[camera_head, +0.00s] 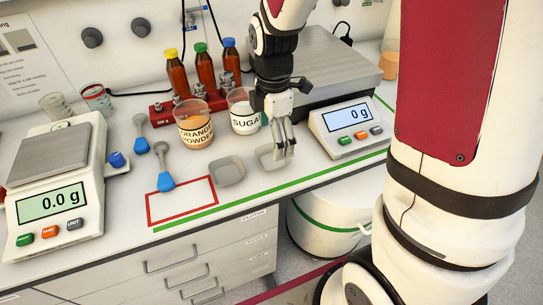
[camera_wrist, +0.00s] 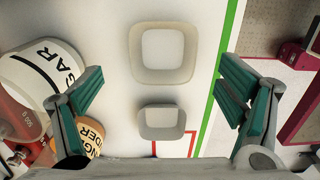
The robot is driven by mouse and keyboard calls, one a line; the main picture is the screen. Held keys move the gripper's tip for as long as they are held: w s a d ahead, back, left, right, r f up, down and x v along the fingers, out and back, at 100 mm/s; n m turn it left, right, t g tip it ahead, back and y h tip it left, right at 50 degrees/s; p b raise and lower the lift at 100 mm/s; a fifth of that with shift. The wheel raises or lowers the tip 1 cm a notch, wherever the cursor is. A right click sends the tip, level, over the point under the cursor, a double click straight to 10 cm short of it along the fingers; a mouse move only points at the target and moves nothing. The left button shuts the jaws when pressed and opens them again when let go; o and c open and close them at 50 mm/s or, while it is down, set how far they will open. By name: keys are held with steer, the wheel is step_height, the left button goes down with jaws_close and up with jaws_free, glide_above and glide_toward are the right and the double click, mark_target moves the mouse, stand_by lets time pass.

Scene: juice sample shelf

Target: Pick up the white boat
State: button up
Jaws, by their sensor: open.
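The white boat (camera_wrist: 162,76) is a shallow, rounded-square dish lying on the bench. In the head view the white boat (camera_head: 264,160) is partly hidden behind my fingers. A smaller grey boat (camera_wrist: 161,120) lies beside it; in the head view this grey boat (camera_head: 229,172) is just to its left. My gripper (camera_head: 284,150) points down over the white boat's right side. In the wrist view my gripper (camera_wrist: 160,88) is open, its green-padded fingers wide apart and empty. Both boats appear between the finger lines, the white one farther up the picture.
The sugar beaker (camera_head: 242,112) and orange powder beaker (camera_head: 193,125) stand close behind the boats. A balance (camera_head: 345,125) is to the right, another (camera_head: 60,190) at the left. Blue-ended scoops (camera_head: 163,170) lie left. A green line (camera_head: 320,175) marks the bench front.

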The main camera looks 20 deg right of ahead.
mark_target(273, 161)
steer(key=f, duration=0.4)
steer(key=shift+s+a+f, duration=0.1)
steer(key=shift+s+f, duration=0.2)
steer(key=shift+w+f, duration=0.1)
steer(key=shift+f, duration=0.45)
steer(key=c, duration=1)
